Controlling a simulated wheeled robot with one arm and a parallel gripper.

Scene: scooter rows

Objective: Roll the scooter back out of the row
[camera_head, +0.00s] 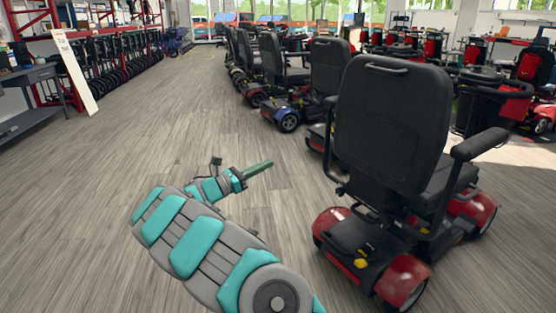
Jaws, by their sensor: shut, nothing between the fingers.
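A row of mobility scooters runs away from me on the right. The nearest scooter (392,130) has a tall black seat back with a handle bar on top, a black armrest and red rear fenders. It stands on the floor with its back toward me. A blue-fendered scooter (325,72) stands beyond it in the row. My gripper (259,168) is to the left of the nearest scooter, apart from it, over open floor. Its green fingers are closed together and empty. The nearest scooter's front is mostly hidden behind its seat.
The grey wood floor (150,150) is clear on the left and down the aisle. A red rack (50,60) with wheelchairs, a workbench (30,95) and a leaning white board (75,75) line the left side. More red scooters (535,65) stand at the right.

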